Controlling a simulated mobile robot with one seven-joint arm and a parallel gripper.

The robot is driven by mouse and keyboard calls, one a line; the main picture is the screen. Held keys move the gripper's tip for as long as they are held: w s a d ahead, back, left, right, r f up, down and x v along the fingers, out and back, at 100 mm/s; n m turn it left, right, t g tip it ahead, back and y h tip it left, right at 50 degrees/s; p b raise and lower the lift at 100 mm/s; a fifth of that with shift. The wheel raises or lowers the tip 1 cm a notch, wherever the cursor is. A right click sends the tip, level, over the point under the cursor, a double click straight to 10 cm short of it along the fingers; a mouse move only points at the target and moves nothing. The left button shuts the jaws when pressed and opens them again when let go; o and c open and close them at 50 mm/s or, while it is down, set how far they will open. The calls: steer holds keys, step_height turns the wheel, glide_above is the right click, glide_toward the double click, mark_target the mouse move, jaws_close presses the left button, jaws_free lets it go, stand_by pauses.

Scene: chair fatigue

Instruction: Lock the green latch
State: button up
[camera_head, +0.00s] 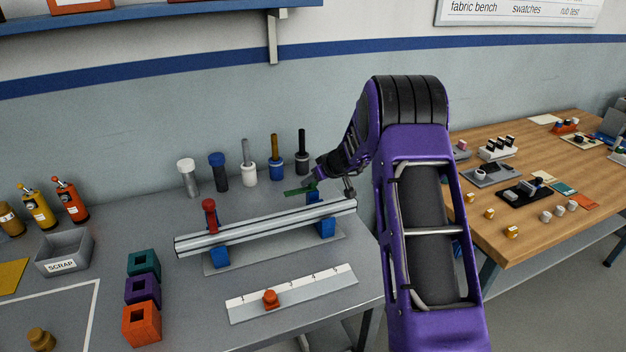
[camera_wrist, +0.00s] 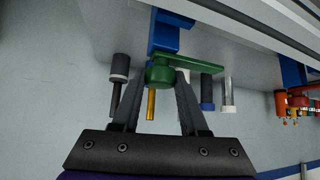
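The green latch (camera_head: 300,191) is at the far right end of the silver bar, by the blue post (camera_head: 313,196). In the wrist view, the latch's round green hub (camera_wrist: 160,73) sits beside the blue post (camera_wrist: 165,35), and its flat arm (camera_wrist: 203,64) points right, roughly along the bar. My gripper (camera_wrist: 161,82) has one finger on each side of the hub, with the tips right beside it. I cannot tell whether the fingers press on it. In the head view my gripper (camera_head: 315,180) is partly hidden by my wrist.
The silver bar (camera_head: 265,228) rests on blue supports, with a red latch (camera_head: 209,214) at its left end. Several upright tools, including a brass-topped one (camera_head: 275,158), stand behind the latch. A ruler with an orange slider (camera_head: 270,299) lies in front.

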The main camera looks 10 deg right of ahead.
jaws_close()
stand_by(1.0)
